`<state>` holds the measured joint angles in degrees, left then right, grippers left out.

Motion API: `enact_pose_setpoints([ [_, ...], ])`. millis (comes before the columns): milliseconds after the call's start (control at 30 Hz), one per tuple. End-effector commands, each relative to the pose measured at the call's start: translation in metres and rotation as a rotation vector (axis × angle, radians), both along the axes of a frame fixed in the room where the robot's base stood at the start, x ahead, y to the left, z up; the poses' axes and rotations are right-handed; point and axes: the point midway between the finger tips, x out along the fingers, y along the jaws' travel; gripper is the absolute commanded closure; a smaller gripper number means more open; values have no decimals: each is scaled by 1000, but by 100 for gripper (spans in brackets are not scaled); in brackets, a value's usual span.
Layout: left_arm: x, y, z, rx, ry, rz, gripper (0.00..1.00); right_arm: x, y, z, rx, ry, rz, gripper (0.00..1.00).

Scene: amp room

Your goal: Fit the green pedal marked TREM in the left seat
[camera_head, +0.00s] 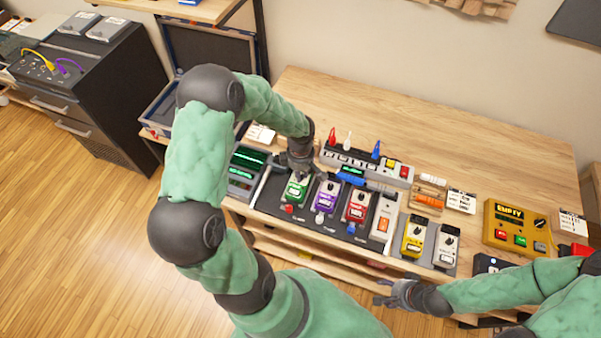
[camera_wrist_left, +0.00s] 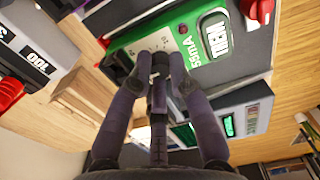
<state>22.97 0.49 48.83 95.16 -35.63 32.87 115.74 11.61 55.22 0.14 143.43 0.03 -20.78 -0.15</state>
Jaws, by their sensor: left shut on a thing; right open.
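The green pedal (camera_head: 297,188) is at the left end of the dark pedalboard (camera_head: 318,222), left of the purple pedal (camera_head: 326,196). In the left wrist view the green pedal (camera_wrist_left: 208,42) fills the top, with its TREM label readable. My left gripper (camera_head: 300,165) is over the pedal's far end, shut on it; the fingers (camera_wrist_left: 160,72) also show in the left wrist view. The left seat is hidden under the pedal, and I cannot tell whether the pedal is fully down. My right gripper (camera_head: 385,293) is open and empty, in front of the table edge.
The red pedal (camera_head: 357,203) and a white pedal (camera_head: 384,220) fill the board's right side. A yellow pedal (camera_head: 413,236) and a cream pedal (camera_head: 446,246) stand further right. A grey strip with coloured plugs (camera_head: 366,165) lies behind. The table's back (camera_head: 440,130) is clear.

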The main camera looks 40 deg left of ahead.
Motion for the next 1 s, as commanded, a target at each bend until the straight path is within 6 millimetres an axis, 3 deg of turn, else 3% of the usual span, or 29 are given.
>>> enact_pose_setpoints([
  [1000, 1, 1, 0, 1, -2, 0, 100, 0, 0, -8, 0, 0, 0, 46],
])
